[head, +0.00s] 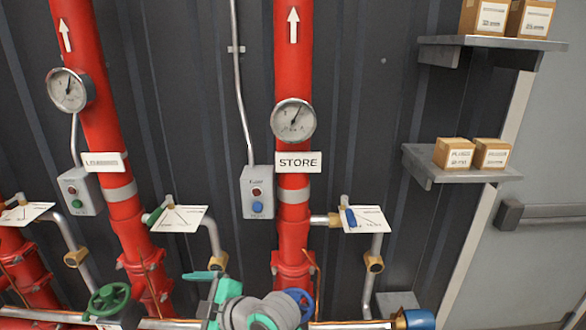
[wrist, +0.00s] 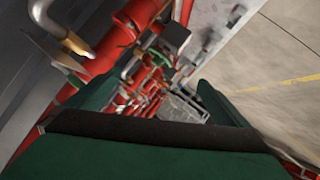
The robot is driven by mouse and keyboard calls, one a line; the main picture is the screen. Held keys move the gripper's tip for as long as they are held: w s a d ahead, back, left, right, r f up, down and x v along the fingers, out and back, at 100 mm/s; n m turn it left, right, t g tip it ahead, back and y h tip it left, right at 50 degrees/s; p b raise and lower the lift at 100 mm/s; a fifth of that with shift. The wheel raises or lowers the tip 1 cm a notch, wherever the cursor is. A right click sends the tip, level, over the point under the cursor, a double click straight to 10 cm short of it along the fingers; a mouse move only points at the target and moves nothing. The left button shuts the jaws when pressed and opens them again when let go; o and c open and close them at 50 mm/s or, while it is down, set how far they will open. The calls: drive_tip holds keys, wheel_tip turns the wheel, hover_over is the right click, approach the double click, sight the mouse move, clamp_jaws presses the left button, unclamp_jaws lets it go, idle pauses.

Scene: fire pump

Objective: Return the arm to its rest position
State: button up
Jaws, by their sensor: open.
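My gripper (wrist: 155,93) shows in the wrist view as two dark green fingers spread wide apart. It is open and nothing is held between them. In the head view my arm (head: 255,312) shows at the bottom middle as grey and teal links, tilted, in front of the lower pipework. Its teal parts reach up and left in front of the red pipes. Where the fingertips are in the head view I cannot tell clearly.
Red pipes (head: 292,70) with gauges (head: 293,119) rise along the dark wall. A green handwheel (head: 112,301) is left of my arm; a blue handwheel (head: 300,302) is close on its right. Shelves with boxes (head: 453,153) stand right. Open floor (wrist: 275,75) shows in the wrist view.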

drive_tip(key=s+d+f+m+t+h, duration=0.4)
drive_tip(key=s+d+f+m+t, duration=0.15)
drive_tip(key=f+m, duration=0.4)
drive_tip(key=s+d+f+m+t+h, duration=0.5)
drive_tip(key=f+m, duration=0.3)
drive_tip(key=m, duration=0.3)
drive_tip(key=s+d+f+h, duration=0.1)
drive_tip(key=s+d, duration=0.5)
drive_tip(key=s, duration=0.6)
drive_tip(key=s+d+f+h, duration=0.1)
drive_tip(key=s+d, duration=0.6)
drive_tip(key=s, duration=0.5)
drive_tip(key=shift+s+d+n+h, duration=0.2)
drive_tip(key=shift+n+h, duration=0.15)
drive_tip(key=shift+h, duration=0.05)
drive_tip(key=shift+s+d, duration=0.1)
